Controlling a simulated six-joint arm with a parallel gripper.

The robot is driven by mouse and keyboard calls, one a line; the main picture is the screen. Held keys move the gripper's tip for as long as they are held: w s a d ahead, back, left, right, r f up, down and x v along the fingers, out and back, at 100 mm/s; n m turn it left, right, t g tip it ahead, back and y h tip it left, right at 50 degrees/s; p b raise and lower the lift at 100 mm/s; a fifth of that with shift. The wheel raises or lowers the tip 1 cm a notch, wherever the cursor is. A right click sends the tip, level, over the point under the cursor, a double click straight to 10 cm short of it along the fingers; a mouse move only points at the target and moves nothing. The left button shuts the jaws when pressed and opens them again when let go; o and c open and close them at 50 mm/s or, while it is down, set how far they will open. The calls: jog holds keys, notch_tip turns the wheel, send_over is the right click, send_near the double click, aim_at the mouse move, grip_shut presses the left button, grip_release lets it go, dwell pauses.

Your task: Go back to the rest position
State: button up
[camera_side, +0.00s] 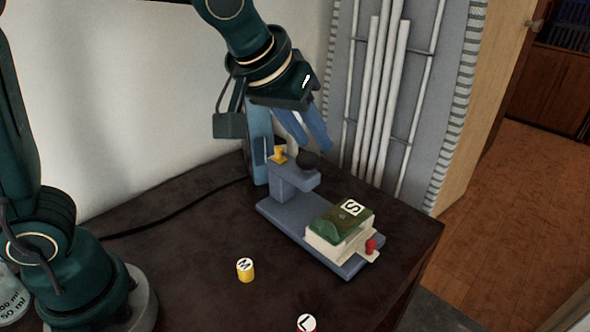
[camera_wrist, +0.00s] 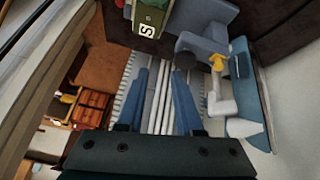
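My gripper (camera_side: 314,144) is raised above the back of the dark table, over the blue-grey device (camera_side: 270,207). Its two blue fingers point down and are apart, with nothing between them. The wrist view also shows the empty gap between the fingers (camera_wrist: 160,76). The device has a black knob (camera_side: 307,159) and a yellow piece (camera_side: 278,155) on its upright part. A green-topped pale block (camera_side: 338,229) marked S sits on the device's front plate. The fingers are apart from the block.
A yellow cylinder (camera_side: 245,270) marked M stands on the table. A round white-topped piece (camera_side: 307,323) marked L is cut by the bottom edge. A red knob (camera_side: 371,246) is at the device's front. White pipes (camera_side: 378,105) run up the wall behind. The table's middle left is clear.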

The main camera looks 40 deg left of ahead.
jog(key=s+a+r, duration=0.1)
jog(key=s+a, duration=0.5)
jog(key=s, duration=0.4)
jog(key=s+f+m+g, duration=0.1)
jog(key=s+f+m, duration=0.1)
jog(key=s+f, duration=0.3)
jog(key=shift+s+f+m, duration=0.15)
jog(key=shift+s+m, duration=0.15)
jog(key=shift+s, duration=0.45)
